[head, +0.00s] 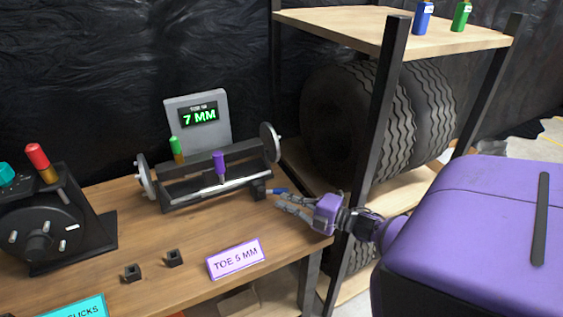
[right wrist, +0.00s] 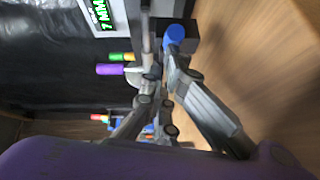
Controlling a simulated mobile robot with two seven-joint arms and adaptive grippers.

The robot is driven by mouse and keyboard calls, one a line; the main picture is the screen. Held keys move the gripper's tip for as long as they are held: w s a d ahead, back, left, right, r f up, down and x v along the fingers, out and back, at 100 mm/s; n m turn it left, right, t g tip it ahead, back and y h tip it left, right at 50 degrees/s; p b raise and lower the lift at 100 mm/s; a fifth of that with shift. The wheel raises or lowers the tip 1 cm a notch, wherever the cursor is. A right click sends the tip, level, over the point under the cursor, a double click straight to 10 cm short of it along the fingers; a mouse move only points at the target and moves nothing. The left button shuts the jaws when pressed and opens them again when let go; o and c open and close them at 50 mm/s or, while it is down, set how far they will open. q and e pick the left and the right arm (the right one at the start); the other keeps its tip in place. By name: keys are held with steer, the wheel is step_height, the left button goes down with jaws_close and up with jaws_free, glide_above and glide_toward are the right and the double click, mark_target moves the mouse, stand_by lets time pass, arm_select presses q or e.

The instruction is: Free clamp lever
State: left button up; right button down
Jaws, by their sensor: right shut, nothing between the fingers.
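The clamp lever with a blue tip (head: 278,191) sticks out from the black block at the right end of the toe gauge (head: 205,185). In the right wrist view its round blue end (right wrist: 174,34) shows just beyond my fingertips. My right gripper (head: 281,200) is shut and empty, with its fingertips beside or against the blue tip; I cannot tell if they touch. The fingers also show in the right wrist view (right wrist: 163,68). The display (head: 198,115) behind the gauge reads 7 MM. My left gripper is not in view.
A purple handle (head: 219,163) and a green handle (head: 176,149) rise from the gauge. A TOE 5 MM sign (head: 235,259) and two small black blocks (head: 173,258) stand in front. A black shelf post (head: 376,130) is close to my right arm. A dial unit (head: 45,220) stands left.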

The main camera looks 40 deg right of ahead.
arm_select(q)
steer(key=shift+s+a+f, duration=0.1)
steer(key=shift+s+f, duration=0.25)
arm_select(e)
steer(key=shift+w+d, duration=0.15)
steer(key=shift+d, duration=0.1)
step_height(320, 180, up, 10)
stand_by(0.6)
